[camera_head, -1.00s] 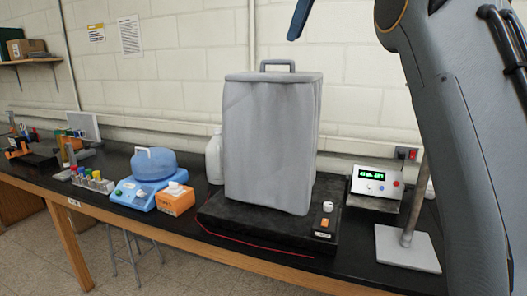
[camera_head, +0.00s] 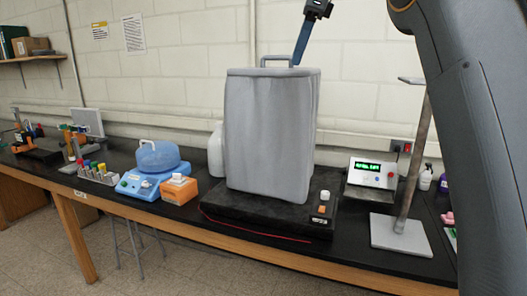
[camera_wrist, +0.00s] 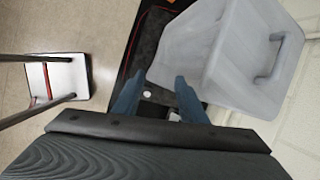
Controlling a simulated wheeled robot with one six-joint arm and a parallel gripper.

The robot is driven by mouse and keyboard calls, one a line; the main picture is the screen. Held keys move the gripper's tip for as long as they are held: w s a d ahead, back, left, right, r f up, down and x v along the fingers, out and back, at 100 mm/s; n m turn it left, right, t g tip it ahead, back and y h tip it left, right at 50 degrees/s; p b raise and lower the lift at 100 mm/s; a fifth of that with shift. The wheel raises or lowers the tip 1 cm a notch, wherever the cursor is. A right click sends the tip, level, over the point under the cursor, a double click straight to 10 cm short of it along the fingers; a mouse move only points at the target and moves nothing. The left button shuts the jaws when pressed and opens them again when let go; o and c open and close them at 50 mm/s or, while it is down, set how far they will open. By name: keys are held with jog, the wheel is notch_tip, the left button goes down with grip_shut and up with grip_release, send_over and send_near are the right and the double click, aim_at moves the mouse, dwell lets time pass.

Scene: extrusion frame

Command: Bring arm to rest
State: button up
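My gripper (camera_head: 303,42) is above the tall grey container, near its top handle, at the upper middle of the head view. In the wrist view my gripper (camera_wrist: 158,80) shows two blue fingers spread apart with nothing between them. The grey container (camera_head: 268,135) stands upright on a black base (camera_head: 225,207) on the bench; its handled top also shows in the wrist view (camera_wrist: 235,50). My grey arm fills the right side of the head view.
Left of the container are a white jug (camera_head: 216,155), an orange box (camera_head: 179,190), a blue device (camera_head: 140,186) and a tube rack (camera_head: 97,174). Right are a display unit (camera_head: 372,173) and a metal stand (camera_head: 401,233). A stool (camera_wrist: 55,80) stands on the floor.

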jog(key=s+d+f+n+h+b, duration=0.1)
jog(key=s+d+f+n+b, duration=0.15)
jog(key=f, duration=0.85)
jog(key=s+d+f+n+b, duration=0.1)
jog(key=s+f+n, duration=0.25)
jog(key=f, duration=0.65)
jog(key=s+d+f+n+h+b, duration=0.15)
jog(key=f+n, duration=0.25)
jog(key=f, duration=0.7)
jog(key=s+d+f+n+g+b, duration=0.1)
jog(key=s+f+n, duration=0.3)
jog(key=s+f, duration=0.7)
jog(key=s+d+f+n+g+b, duration=0.1)
jog(key=s+f+n, duration=0.4)
jog(key=s+f, duration=0.7)
jog(key=s+d+b, duration=0.1)
jog(key=s+d, duration=0.1)
jog(key=shift+d+f, duration=0.2)
jog(key=shift+d, duration=0.1)
jog(key=shift+h, duration=0.25)
